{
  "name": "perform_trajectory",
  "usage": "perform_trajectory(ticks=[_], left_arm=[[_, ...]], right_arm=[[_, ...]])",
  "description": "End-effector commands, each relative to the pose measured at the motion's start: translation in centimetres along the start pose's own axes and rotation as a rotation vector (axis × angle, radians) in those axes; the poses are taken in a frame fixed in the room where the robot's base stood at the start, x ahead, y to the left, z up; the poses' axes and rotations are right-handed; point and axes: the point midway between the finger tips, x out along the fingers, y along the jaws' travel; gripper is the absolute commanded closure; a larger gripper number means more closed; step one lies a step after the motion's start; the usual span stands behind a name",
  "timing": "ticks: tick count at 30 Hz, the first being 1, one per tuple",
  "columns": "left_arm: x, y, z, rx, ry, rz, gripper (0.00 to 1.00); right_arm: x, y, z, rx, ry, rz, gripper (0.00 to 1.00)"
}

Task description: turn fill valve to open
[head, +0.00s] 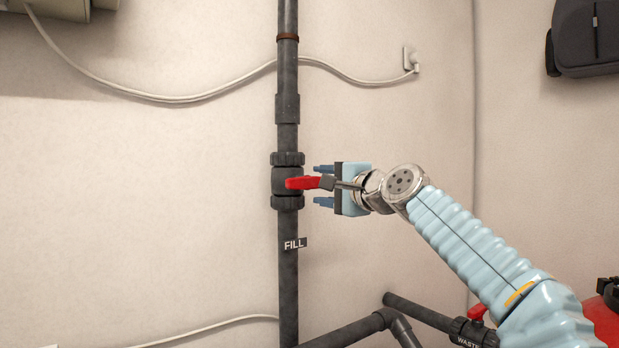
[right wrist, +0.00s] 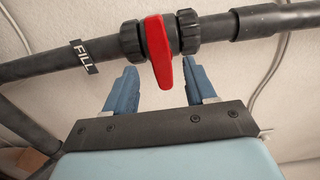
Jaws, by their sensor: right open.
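The fill valve (head: 288,181) is a dark fitting on the vertical grey pipe, with a "FILL" tag (head: 295,244) below it. Its red handle (head: 303,183) points sideways to the right, across the pipe, towards my right gripper. My right gripper (head: 323,185) is just right of the valve, its blue fingers open, one above and one below the handle's level. In the right wrist view the red handle (right wrist: 159,52) lies between the two spread fingers of the gripper (right wrist: 155,88), with gaps on both sides. My left gripper is not in view.
A second pipe with a valve tagged "WASTE" (head: 473,332) and a red handle is at the lower right. A white cable (head: 190,99) runs behind the pipe to a wall socket (head: 411,60). A dark grey box (head: 588,38) hangs upper right.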

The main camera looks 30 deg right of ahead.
Motion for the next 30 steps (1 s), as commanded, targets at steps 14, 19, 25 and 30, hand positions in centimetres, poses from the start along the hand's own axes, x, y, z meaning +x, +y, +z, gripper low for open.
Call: perform_trajectory(ticks=[14,19,25,30], left_arm=[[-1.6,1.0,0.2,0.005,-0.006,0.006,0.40],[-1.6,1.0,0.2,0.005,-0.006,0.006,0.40],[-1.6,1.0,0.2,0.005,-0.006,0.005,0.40],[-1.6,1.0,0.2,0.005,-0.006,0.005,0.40]], right_arm=[[5.2,0.0,0.0,0.000,0.000,0.000,0.45],[5.2,0.0,0.0,-0.001,0.000,0.000,0.45],[5.2,0.0,0.0,-0.001,0.000,0.000,0.72],[5.2,0.0,0.0,0.000,0.000,0.000,0.98]])
